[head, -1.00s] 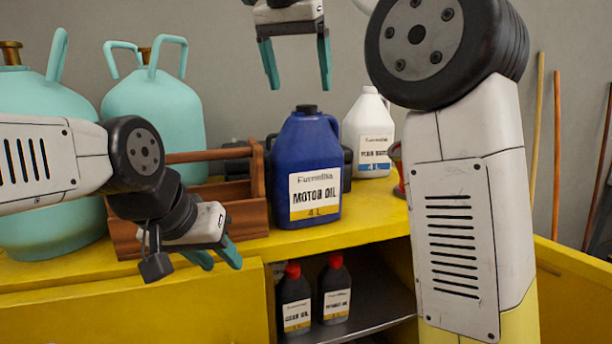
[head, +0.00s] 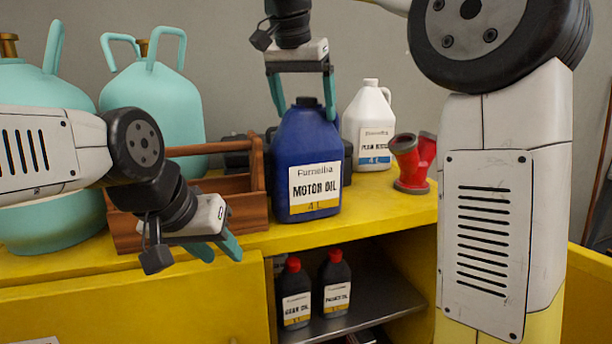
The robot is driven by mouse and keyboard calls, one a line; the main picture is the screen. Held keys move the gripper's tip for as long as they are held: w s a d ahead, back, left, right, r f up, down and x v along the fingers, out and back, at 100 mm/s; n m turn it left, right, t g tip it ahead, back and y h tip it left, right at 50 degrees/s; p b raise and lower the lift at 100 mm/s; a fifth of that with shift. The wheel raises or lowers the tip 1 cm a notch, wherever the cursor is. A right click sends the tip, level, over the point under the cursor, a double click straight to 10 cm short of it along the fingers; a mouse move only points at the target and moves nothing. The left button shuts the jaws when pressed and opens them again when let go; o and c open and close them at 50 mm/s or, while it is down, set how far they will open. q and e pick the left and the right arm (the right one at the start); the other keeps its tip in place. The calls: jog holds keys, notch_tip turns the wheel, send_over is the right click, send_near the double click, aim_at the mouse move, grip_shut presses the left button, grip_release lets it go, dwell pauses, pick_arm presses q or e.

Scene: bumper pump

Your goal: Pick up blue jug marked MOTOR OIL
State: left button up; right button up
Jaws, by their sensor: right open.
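The blue jug marked MOTOR OIL (head: 300,160) stands upright on the yellow cabinet top (head: 385,205), label facing me. My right gripper (head: 304,108) points down over the jug, its teal fingers open on either side of the jug's dark cap and upper part. I cannot tell whether the fingers touch the jug. My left gripper (head: 222,250) is at the lower left, in front of the wooden toolbox, its teal fingers apart and empty.
A wooden toolbox (head: 240,213) stands left of the jug. Two teal gas tanks (head: 165,105) are behind it. A white jug (head: 368,125) and a red pipe fitting (head: 413,165) stand to the right. Small dark bottles (head: 335,275) are on the shelf below.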

jog(key=shift+c, duration=0.5)
grip_shut()
jog(key=shift+r, duration=0.2)
